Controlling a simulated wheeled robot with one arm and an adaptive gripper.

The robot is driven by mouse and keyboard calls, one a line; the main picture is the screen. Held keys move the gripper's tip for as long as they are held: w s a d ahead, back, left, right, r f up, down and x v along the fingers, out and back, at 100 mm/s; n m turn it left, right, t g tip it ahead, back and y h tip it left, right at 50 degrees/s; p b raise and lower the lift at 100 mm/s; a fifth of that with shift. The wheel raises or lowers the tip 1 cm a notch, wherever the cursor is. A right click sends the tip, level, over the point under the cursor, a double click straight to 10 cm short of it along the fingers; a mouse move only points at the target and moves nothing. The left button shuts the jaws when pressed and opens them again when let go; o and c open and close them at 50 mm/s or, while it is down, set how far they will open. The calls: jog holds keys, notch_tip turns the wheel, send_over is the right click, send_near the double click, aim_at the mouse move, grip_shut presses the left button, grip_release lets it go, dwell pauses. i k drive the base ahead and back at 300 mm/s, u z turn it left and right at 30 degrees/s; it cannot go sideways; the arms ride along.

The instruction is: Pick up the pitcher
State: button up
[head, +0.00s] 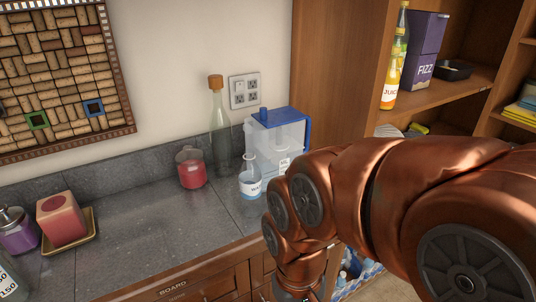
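A clear container with a blue lid and blue side (275,140) stands on the grey counter against the back wall; it looks like a water pitcher. In front of it is a small clear bottle with blue liquid and a partly readable label (250,182). A glass jug-like vessel with red contents (192,170) stands to the left. I cannot tell for certain which of these is the pitcher. My copper arm crosses the right side and bends down in front of the counter, hiding part of the blue-lidded container's lower right. My gripper is below the picture's bottom edge.
A tall corked bottle (219,128) stands behind the red vessel. A pink box on a tray (62,220) and a purple jar (17,232) are at the left. The counter's middle (135,220) is clear. A wooden shelf unit (340,75) rises at the right.

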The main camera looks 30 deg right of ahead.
aim_at(275, 149)
jog(key=u, duration=2.95)
jog(key=k, duration=2)
jog(key=z, duration=0.5)
